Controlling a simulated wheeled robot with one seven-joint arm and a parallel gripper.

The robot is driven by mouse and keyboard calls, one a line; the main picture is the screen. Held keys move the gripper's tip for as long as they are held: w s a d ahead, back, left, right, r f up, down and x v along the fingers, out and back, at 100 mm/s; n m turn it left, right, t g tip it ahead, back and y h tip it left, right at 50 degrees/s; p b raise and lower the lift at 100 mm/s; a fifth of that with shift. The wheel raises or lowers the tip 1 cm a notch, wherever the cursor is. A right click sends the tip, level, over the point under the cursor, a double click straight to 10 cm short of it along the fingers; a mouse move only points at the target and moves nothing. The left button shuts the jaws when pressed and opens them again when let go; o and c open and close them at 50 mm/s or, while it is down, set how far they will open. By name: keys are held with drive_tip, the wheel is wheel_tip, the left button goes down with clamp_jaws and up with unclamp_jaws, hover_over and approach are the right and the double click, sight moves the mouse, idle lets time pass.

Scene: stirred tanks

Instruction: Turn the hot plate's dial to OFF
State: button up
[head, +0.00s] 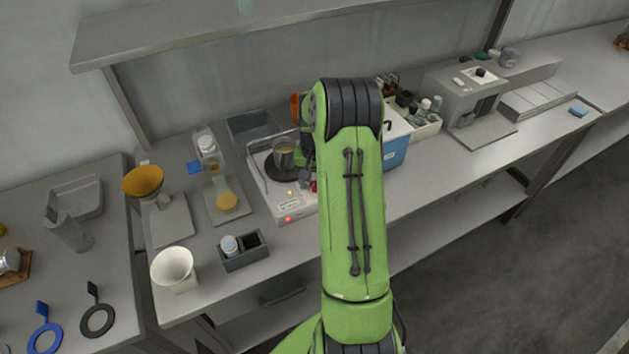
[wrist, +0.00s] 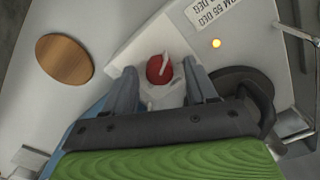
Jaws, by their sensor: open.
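The hot plate (head: 268,196) is a white box on the bench, with a dark round heating plate and a metal beaker (head: 284,155) on top. Its red light and amber light (wrist: 216,43) show lit. The red round dial (wrist: 159,68) with a pale pointer shows in the wrist view. My gripper (wrist: 159,76) is open, one finger on either side of the dial in the picture, with visible gaps. I cannot tell how high the fingertips are above it. In the head view my arm hides most of the gripper, and the dial is only partly visible.
A flask with amber liquid (head: 226,200) stands left of the hot plate, and a dark holder (head: 247,252) sits in front-left. A blue-sided box (head: 396,152) is to the right. A thin stand rod rises beside the beaker. A wooden disc (wrist: 64,60) shows in the wrist view.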

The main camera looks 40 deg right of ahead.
drive_tip(key=c, duration=1.1)
drive_tip(key=shift+o, duration=0.2)
drive_tip(key=shift+r+n, duration=0.1)
drive_tip(key=shift+n, duration=0.2)
drive_tip(key=n, duration=0.5)
drive_tip(key=shift+n, duration=0.4)
drive_tip(key=n, duration=0.5)
drive_tip(key=n+b, duration=0.1)
drive_tip(key=n, duration=0.5)
drive_tip(key=shift+n, duration=0.3)
drive_tip(key=n+b, duration=0.1)
drive_tip(key=n, duration=0.4)
drive_tip(key=shift+n+b, duration=0.35)
drive_tip(key=shift+n, duration=0.05)
